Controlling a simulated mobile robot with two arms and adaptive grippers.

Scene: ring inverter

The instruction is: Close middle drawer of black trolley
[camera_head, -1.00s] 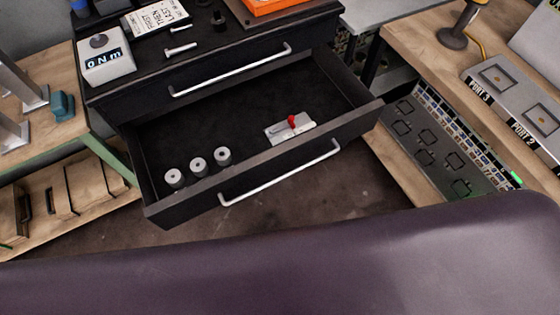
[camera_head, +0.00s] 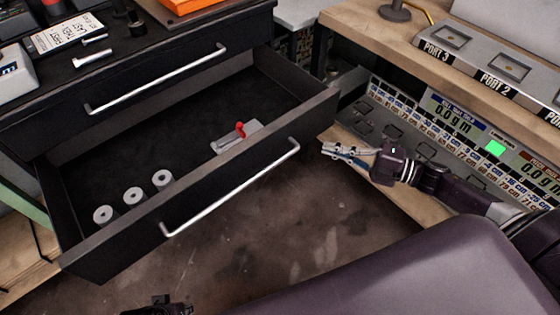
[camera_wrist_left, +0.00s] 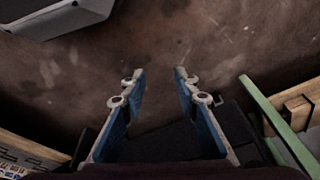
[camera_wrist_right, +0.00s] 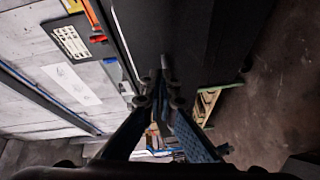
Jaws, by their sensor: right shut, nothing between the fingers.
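The black trolley (camera_head: 200,33) stands at the upper left in the head view. The drawer below its top one is pulled open, with a black front panel (camera_head: 110,243) and a silver handle (camera_head: 230,190). My right gripper (camera_head: 324,149) is shut and empty, just right of the drawer's right front corner. In the right wrist view its closed tips (camera_wrist_right: 165,72) are in front of a large black panel (camera_wrist_right: 195,35); contact cannot be told. My left gripper (camera_wrist_left: 159,75) is open and empty above the floor in the left wrist view; its fingers are hidden in the head view.
The drawer holds three grey rings (camera_head: 134,195) and a grey piece with a red lever (camera_head: 238,134). A wooden bench (camera_head: 365,22) with labelled ports and scales (camera_head: 460,118) below stands at the right. Bare floor (camera_head: 290,220) lies in front of the drawer.

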